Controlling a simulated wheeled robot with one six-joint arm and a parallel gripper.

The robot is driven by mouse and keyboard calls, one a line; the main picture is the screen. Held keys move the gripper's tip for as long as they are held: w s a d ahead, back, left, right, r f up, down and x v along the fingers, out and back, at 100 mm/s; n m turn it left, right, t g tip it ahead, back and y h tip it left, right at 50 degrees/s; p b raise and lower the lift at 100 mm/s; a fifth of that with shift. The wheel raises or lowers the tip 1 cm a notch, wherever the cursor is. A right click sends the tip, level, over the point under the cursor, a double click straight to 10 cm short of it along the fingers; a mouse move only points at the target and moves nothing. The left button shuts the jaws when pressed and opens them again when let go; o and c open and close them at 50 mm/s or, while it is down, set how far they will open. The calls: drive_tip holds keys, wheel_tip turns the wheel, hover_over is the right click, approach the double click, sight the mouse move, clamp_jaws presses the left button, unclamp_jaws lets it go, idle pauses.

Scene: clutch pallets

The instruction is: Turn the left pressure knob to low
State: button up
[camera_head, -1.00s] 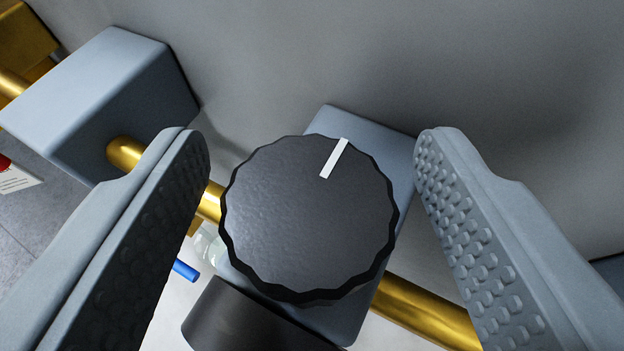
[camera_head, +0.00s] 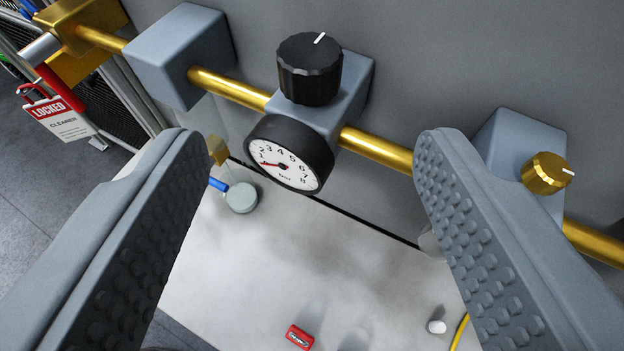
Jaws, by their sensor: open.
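The black pressure knob (camera_head: 310,72) sits on top of a grey-blue block (camera_head: 348,92) on the brass pipe, in the upper middle of the view. Its white mark points up and slightly right. A round gauge (camera_head: 288,157) with a black rim faces me just below it; its red needle lies at the low end, near 1. My gripper (camera_head: 312,150) is open and empty, its two studded fingers at left and right. The knob is farther off, beyond the fingers and apart from them.
The brass pipe (camera_head: 375,149) runs along the grey wall. A small brass knob (camera_head: 547,173) on another block is at right. The pale surface (camera_head: 270,265) below holds a red item (camera_head: 299,337) and a white piece (camera_head: 437,327).

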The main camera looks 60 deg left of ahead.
drive_tip(key=shift+v, duration=2)
